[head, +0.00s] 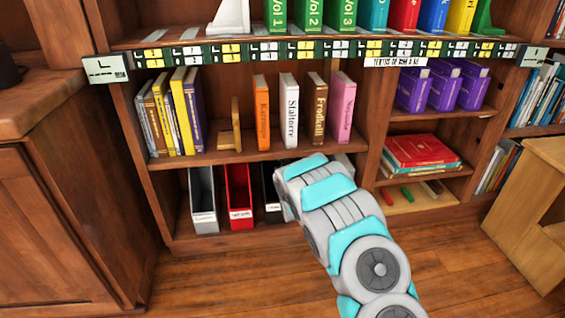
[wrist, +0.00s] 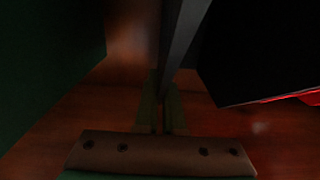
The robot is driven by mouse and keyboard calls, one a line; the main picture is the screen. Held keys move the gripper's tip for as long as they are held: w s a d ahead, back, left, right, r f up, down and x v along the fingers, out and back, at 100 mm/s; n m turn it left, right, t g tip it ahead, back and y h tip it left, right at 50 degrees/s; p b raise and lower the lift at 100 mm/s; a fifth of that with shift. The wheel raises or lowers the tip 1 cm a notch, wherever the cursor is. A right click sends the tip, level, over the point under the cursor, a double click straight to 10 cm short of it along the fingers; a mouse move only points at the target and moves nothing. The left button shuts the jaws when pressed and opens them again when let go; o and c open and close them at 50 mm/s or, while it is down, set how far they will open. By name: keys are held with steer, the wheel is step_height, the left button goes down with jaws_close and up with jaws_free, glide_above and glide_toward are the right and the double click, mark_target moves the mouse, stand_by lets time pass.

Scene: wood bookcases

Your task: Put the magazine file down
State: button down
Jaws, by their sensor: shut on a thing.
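In the wrist view, my gripper (wrist: 160,112) is shut on the thin edge of a dark grey wall (wrist: 182,45), which looks like part of a magazine file. The wall runs up the middle of the view. In the head view, my gripper is hidden behind my arm, which reaches into the bottom shelf. A black magazine file (head: 271,192) stands there, partly covered by my arm. A red magazine file (head: 239,193) and a grey magazine file (head: 202,198) stand upright to its left. I cannot tell whether the held file touches the shelf.
In the wrist view, a dark green surface (wrist: 45,65) is close on the left and a black surface (wrist: 265,50) close on the right. Books such as the orange one (head: 262,112) stand on the shelf above. A wood cabinet (head: 50,215) stands at left.

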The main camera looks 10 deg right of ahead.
steer(key=shift+f, duration=0.75)
steer(key=c, duration=1)
jaws_free()
steer(key=s+p, duration=0.1)
steer(key=s, duration=1.1)
